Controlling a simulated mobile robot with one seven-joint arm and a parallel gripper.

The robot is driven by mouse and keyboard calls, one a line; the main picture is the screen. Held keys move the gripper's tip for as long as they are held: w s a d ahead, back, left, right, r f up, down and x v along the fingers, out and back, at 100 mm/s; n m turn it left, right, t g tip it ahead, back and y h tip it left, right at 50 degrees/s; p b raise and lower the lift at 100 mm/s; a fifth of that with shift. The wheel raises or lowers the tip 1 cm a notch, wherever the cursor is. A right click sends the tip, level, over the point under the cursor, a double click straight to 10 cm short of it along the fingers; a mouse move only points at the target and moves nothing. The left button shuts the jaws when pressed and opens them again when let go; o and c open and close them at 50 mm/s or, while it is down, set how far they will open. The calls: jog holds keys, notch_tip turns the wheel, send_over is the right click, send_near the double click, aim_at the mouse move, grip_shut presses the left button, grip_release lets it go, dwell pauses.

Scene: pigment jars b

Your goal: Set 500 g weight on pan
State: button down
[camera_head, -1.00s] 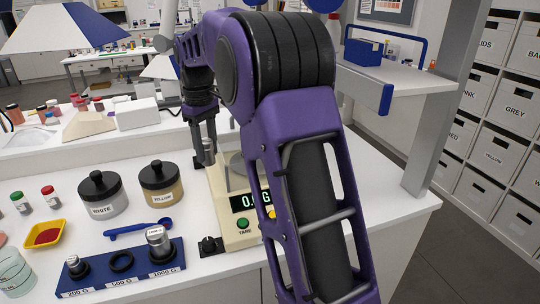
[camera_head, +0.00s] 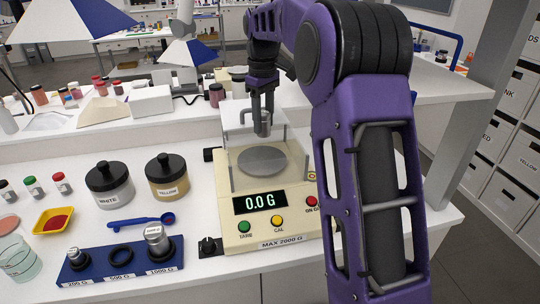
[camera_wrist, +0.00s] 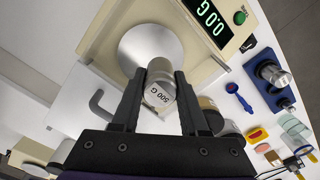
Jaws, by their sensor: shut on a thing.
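The 500 g weight (camera_wrist: 160,88) is a silver cylinder marked "500 G", held between the fingers of my gripper (camera_wrist: 155,95) in the wrist view. In the head view my gripper (camera_head: 263,128) is above the scale (camera_head: 270,222), shut on the weight. The round grey pan (camera_head: 262,161) is bare, inside a clear-walled shield, and the display reads 0.0 G. In the wrist view the pan (camera_wrist: 150,50) lies beyond the weight, which partly covers it. The gap between weight and pan is hard to judge.
The blue weight rack (camera_head: 120,262) holds the 200 g and 1000 g weights, with the 500 g place empty. White (camera_head: 110,186) and yellow (camera_head: 167,176) jars stand left of the scale. A blue scoop (camera_head: 141,224) lies before them. The shield walls surround the pan.

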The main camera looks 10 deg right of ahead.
notch_tip(320, 180, down, 10)
jog(key=shift+r+b, duration=0.2)
jog(key=shift+b, duration=0.25)
jog(key=shift+f, duration=0.15)
jog(key=shift+c, duration=2.1)
grip_release()
notch_tip(320, 180, up, 12)
jog(key=shift+r+p, duration=0.1)
jog(key=shift+p, duration=0.4)
